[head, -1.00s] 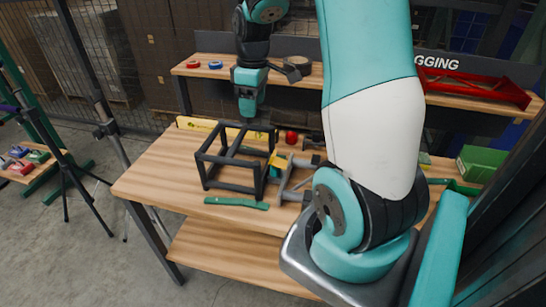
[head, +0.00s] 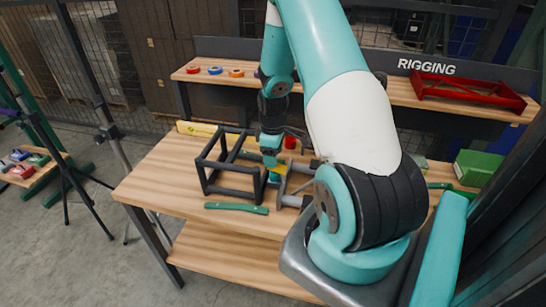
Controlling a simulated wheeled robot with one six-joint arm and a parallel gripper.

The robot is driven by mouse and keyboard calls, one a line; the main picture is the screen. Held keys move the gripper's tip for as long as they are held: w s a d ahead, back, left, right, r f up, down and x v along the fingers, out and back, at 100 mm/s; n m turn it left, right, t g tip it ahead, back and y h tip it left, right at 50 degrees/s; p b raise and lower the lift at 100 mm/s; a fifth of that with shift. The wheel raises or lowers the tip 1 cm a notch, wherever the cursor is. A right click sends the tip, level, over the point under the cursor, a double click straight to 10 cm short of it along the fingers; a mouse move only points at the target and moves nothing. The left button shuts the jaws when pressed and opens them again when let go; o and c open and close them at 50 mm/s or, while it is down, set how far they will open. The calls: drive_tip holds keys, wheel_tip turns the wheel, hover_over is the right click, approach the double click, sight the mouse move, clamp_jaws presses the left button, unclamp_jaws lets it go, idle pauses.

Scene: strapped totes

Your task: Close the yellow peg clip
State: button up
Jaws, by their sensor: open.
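I cannot tell whether the fingers touch the clip or how far the clip is closed. The gripper is open, though its fingers are small and partly hidden here.
The black open frame (head: 204,174) stands close left of my gripper. A grey bracket-like piece (head: 291,200) is close on the right. A green bar (head: 237,208) lies near the front edge. A red round object (head: 290,142) and a yellow level (head: 197,128) are farther back.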

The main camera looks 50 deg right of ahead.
sight(279, 165)
drive_tip(key=shift+f, duration=1.05)
drive_tip(key=c, duration=0.9)
drive_tip(key=shift+w+a+f+g+h, duration=0.2)
drive_tip(key=shift+w+f+g+h, duration=0.15)
drive_tip(key=shift+g, duration=0.35)
drive_tip(key=shift+c, duration=0.2)
drive_tip(key=shift+w+f+g+h, duration=0.15)
drive_tip(key=shift+f+g+h, duration=0.1)
drive_tip(key=shift+g, duration=0.55)
drive_tip(key=o, duration=0.9)
